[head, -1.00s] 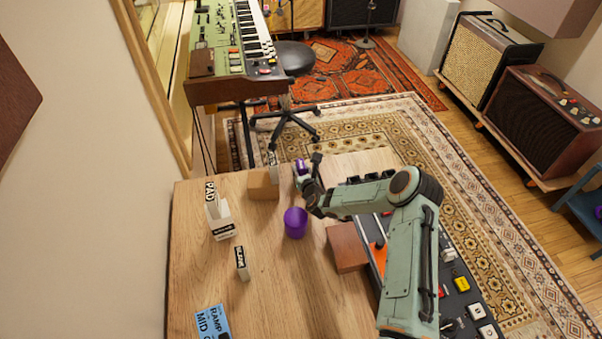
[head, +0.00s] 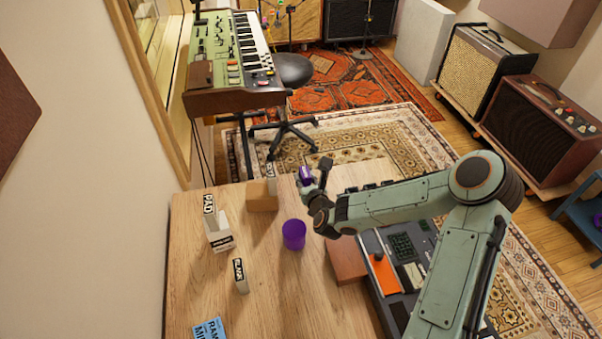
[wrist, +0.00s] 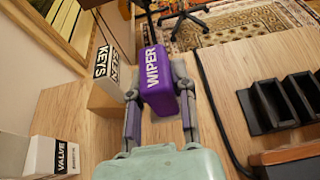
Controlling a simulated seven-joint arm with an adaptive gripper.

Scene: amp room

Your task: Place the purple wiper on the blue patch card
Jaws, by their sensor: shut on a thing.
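The purple wiper (wrist: 156,84) is a block with a white WIPER label. My gripper (wrist: 160,96) is shut on it, with one finger on each side. In the head view, the wiper (head: 306,175) is held in my gripper near the far edge of the wooden table, beyond the purple cup. The blue patch card (head: 209,330) lies on the table at the bottom of the head view. Its near part is cut off by the picture edge. My gripper is far beyond it and to its right. The card is not in the wrist view.
The table (head: 265,300) holds a purple cup (head: 293,235), a tan block (head: 262,196), white PAD (head: 218,237) and BLANK (head: 240,276) labelled blocks, and a brown block (head: 345,262). Black open bins (wrist: 285,102) stand right in the wrist view.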

